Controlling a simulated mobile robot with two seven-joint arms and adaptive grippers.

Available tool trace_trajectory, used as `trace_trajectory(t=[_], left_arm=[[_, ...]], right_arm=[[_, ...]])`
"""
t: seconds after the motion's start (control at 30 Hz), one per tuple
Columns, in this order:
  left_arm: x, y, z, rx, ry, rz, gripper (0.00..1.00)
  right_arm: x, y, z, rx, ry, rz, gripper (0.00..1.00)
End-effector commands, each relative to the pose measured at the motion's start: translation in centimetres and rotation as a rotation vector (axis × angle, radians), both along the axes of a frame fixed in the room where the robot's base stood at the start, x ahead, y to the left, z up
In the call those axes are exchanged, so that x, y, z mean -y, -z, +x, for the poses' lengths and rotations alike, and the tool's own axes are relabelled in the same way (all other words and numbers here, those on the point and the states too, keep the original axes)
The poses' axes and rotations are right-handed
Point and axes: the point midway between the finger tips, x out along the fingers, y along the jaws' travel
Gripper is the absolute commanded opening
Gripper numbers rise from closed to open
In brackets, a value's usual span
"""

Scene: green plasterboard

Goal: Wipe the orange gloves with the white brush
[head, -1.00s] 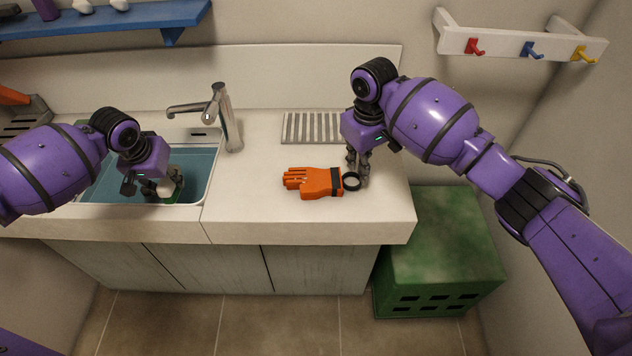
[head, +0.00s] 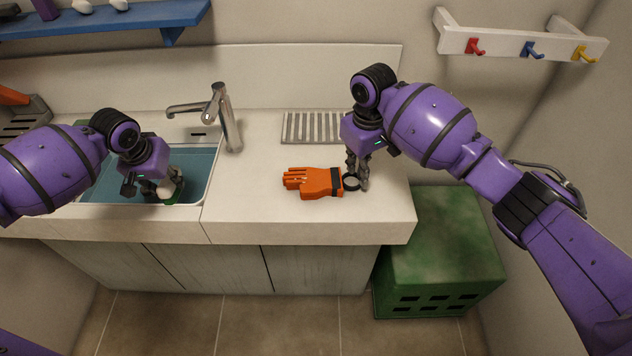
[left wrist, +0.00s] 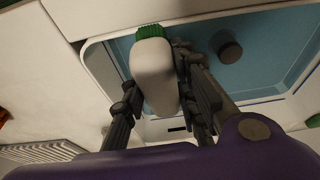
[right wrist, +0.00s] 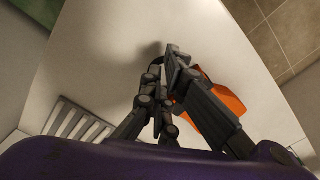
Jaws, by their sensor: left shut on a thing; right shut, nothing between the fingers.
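The orange gloves (head: 315,183) lie flat on the white counter, with a dark cuff and a black ring at the right end. They show partly behind the fingers in the right wrist view (right wrist: 226,98). My right gripper (head: 358,186) is shut and empty at the ring, beside the cuff; I cannot tell whether it touches. My left gripper (head: 150,192) is shut on the white brush (left wrist: 153,75), over the sink. The brush has a white body and green bristles, and it also shows in the head view (head: 167,190).
A ribbed drying rack (head: 312,128) lies behind the gloves. A green crate (head: 440,250) stands right of the counter. The counter left of the gloves is clear.

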Motion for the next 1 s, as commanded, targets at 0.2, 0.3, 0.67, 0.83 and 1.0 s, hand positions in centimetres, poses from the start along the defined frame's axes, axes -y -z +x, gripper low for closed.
trace_trajectory(t=[0.2, 0.3, 0.67, 0.83, 1.0], left_arm=[[0.0, 0.1, 0.0, 0.000, 0.000, 0.000, 0.00], [0.0, 0.1, 0.0, -0.001, 0.000, 0.000, 0.00], [0.0, 0.4, -0.1, -0.005, 0.000, 0.000, 0.00], [0.0, 0.5, -0.2, -0.007, 0.000, 0.000, 0.00], [0.0, 0.0, -0.1, -0.001, 0.000, 0.000, 0.00]], right_arm=[[0.0, 0.5, 0.0, 0.000, 0.000, 0.000, 0.00], [0.0, 0.7, 0.0, 0.000, 0.000, 0.000, 0.00], [0.0, 1.4, 0.0, 0.000, 0.000, 0.000, 0.00], [0.0, 1.6, 0.0, 0.000, 0.000, 0.000, 0.00], [0.0, 1.2, 0.0, 0.001, 0.000, 0.000, 0.00]])
